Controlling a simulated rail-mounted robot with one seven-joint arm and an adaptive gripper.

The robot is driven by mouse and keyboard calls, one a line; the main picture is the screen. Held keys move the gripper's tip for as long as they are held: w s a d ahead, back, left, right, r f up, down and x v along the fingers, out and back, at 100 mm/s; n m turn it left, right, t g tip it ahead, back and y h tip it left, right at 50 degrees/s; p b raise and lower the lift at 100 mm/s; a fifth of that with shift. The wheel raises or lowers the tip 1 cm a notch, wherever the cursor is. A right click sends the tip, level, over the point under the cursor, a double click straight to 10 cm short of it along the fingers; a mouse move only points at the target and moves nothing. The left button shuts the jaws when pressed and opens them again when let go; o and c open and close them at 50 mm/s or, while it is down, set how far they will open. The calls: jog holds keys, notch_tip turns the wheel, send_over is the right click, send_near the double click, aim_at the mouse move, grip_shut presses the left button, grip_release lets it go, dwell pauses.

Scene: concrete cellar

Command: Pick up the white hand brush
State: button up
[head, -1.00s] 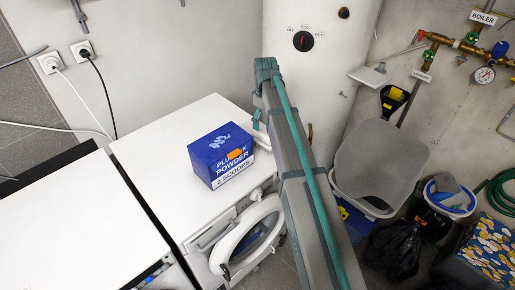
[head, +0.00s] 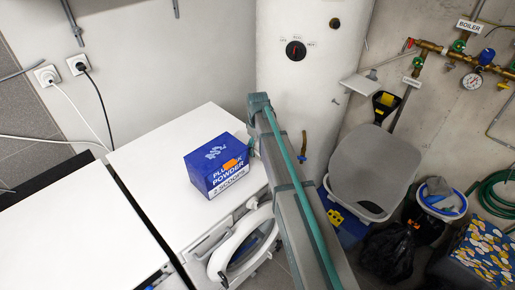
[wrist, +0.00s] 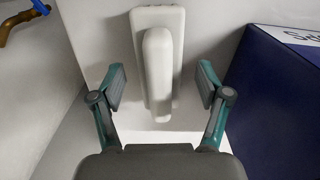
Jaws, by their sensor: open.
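The white hand brush (wrist: 157,62) lies on the white washing machine top, its raised handle running up the middle of the wrist view. My gripper (wrist: 161,86) is open, with one finger on each side of the brush and a visible gap on both sides. It is not holding the brush. In the head view my arm hides the gripper and most or all of the brush, near the back right corner of the washing machine (head: 130,148).
A blue powder box (head: 217,165) stands on the machine close to the brush; it also shows at the right of the wrist view (wrist: 275,100). The boiler tank (head: 310,80) stands behind. The machine's round door (head: 222,258) hangs open. A grey basket (head: 372,170) is at right.

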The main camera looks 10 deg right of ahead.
aim_at(258, 143)
jog(key=shift+f, duration=0.9)
jog(key=c, duration=1.3)
jog(key=shift+r, duration=0.15)
notch_tip(258, 143, up, 10)
jog(key=b, duration=0.2)
jog(key=shift+b, duration=0.4)
